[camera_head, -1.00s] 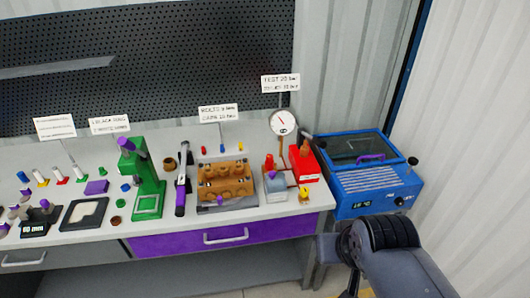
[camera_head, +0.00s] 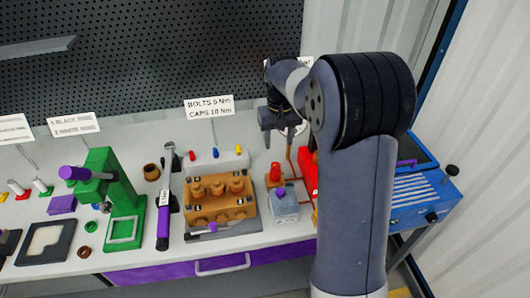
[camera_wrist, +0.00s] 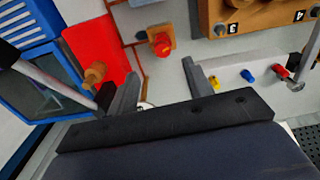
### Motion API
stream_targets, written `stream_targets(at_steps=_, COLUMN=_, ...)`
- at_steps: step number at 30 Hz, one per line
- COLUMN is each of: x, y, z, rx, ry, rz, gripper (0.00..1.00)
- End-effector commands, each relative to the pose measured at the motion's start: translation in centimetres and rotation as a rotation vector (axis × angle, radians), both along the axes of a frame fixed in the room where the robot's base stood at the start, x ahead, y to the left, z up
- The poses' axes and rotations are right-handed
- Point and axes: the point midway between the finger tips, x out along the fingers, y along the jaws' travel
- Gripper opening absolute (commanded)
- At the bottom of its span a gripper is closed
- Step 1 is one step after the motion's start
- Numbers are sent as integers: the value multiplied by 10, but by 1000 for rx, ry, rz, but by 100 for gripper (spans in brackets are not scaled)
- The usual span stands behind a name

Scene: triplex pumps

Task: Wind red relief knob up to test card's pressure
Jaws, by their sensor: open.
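The red relief knob (camera_head: 275,172) stands on a small tan fitting left of the red box in the head view. In the wrist view the red knob (camera_wrist: 161,43) lies just beyond and between my fingertips, apart from them. My gripper (camera_head: 279,142) is open and empty, fingers pointing down, above and behind the knob; its two spread fingers also show in the wrist view (camera_wrist: 161,72). The pressure gauge (camera_head: 301,129) is mostly hidden behind my gripper and arm. Only a sliver of the test card (camera_head: 305,61) shows, its text unreadable now.
The red box (camera_head: 308,172) is partly behind my arm. A grey block with a purple knob (camera_head: 284,205) stands in front of the red knob. The orange pump block (camera_head: 218,198) is to the left. A blue machine (camera_head: 425,195) is at right.

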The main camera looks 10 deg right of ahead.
Motion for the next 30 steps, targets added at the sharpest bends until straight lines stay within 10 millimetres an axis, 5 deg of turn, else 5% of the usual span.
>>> stream_targets(at_steps=8, x=9, y=-1, z=-21, rx=-1, ry=22, rz=1, gripper=48)
stream_targets(at_steps=22, x=8, y=-1, z=-102, rx=-1, ry=23, rz=1, gripper=48)
stream_targets(at_steps=30, x=8, y=0, z=-117, rx=0, ry=18, rz=1, gripper=48)
